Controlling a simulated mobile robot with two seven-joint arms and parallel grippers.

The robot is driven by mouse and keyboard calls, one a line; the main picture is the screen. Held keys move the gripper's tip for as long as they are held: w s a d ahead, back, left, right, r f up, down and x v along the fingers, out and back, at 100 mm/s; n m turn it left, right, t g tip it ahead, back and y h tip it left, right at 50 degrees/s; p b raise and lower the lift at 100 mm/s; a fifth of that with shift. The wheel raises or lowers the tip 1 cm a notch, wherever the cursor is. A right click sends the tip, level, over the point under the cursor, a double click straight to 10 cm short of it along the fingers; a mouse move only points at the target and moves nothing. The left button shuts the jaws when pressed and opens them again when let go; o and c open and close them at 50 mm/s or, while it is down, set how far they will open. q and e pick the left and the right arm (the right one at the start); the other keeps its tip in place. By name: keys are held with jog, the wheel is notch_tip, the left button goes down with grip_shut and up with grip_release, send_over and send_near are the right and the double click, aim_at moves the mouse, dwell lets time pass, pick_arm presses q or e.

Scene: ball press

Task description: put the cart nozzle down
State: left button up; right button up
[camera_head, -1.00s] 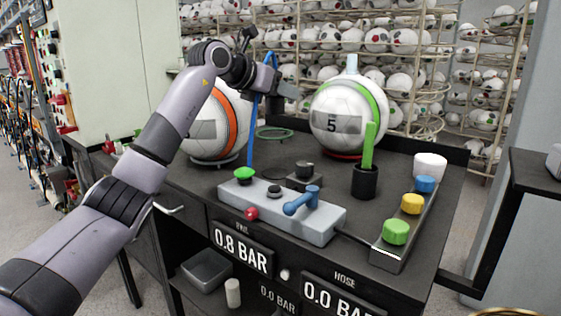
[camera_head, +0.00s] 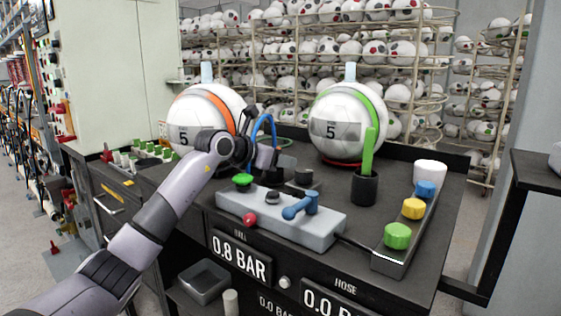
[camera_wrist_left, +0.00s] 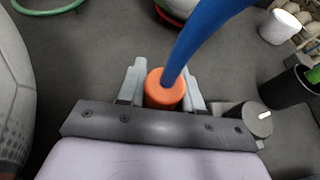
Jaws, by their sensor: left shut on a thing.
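The cart nozzle shows in the left wrist view as an orange collar (camera_wrist_left: 166,92) with a thick blue hose (camera_wrist_left: 205,30) rising from its top. My left gripper (camera_wrist_left: 163,84) is shut on it, with one pale finger on each side of the collar. In the head view the left gripper (camera_head: 270,160) is low over the bench top, behind the grey control box (camera_head: 280,215), and the blue hose (camera_head: 265,122) arches above it. The nozzle's lower end is hidden, so I cannot tell whether it touches anything. My right gripper is not in view.
Two balls stand behind: one with an orange band (camera_head: 205,118) left, one with a green band (camera_head: 345,122) right. A black cup (camera_head: 364,188) with a green stick stands farther right.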

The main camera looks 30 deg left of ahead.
pick_arm(q)
jog(key=shift+f, duration=0.1)
jog(key=o, duration=1.1)
jog(key=shift+r, duration=0.2)
jog(key=shift+s, duration=0.25)
jog(key=b+v, duration=0.1)
jog(key=v, duration=0.9)
jog(key=shift+s+a+r+b, duration=0.15)
jog(key=shift+s+b, duration=0.15)
jog(key=shift+s, duration=0.05)
jog(key=shift+s+r, duration=0.2)
jog(key=shift+s, duration=0.1)
